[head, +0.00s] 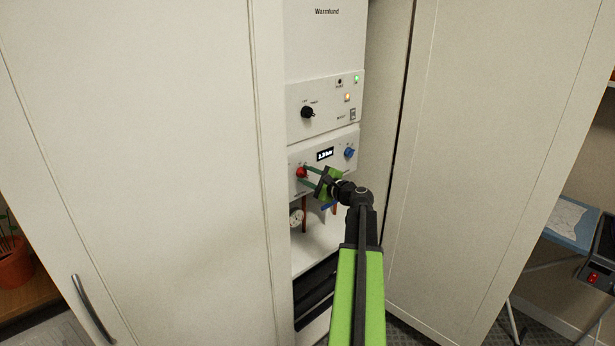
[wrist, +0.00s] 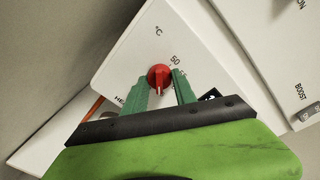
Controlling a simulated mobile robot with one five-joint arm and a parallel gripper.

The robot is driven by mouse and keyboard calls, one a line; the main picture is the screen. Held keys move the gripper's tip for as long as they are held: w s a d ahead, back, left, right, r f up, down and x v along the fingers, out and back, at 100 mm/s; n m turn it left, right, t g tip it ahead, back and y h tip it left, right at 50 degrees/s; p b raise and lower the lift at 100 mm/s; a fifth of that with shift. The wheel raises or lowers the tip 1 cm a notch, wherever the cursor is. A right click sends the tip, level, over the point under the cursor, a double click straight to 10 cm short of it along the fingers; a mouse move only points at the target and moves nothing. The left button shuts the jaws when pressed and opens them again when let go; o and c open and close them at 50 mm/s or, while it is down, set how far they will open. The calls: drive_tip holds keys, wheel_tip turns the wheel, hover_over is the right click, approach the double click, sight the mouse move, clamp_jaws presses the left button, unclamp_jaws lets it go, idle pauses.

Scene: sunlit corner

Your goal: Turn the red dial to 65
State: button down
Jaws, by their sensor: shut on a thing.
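The red dial (head: 301,172) is on the left of the white lower panel of the boiler; it also shows in the wrist view (wrist: 158,75). A pale line on its face points toward the bottom of the wrist picture. The number 50 and a °C mark are printed beside it, and other scale marks are partly hidden by my fingers. I cannot read the exact setting. My gripper (head: 307,175) reaches in from the right, its green fingers (wrist: 162,81) on either side of the dial and shut on it.
A lit display (head: 325,154) and a blue dial (head: 349,152) sit right of the red dial. A black knob (head: 307,112) is on the panel above. A gauge (head: 297,217) and pipes hang below. Cabinet doors (head: 150,150) stand on both sides.

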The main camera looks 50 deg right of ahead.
drive_tip(key=c, duration=1)
unclamp_jaws()
drive_tip(key=s+a+r+p, duration=0.1)
drive_tip(key=s, duration=1.6)
drive_tip(key=shift+s+r, duration=0.2)
drive_tip(key=shift+a, duration=0.1)
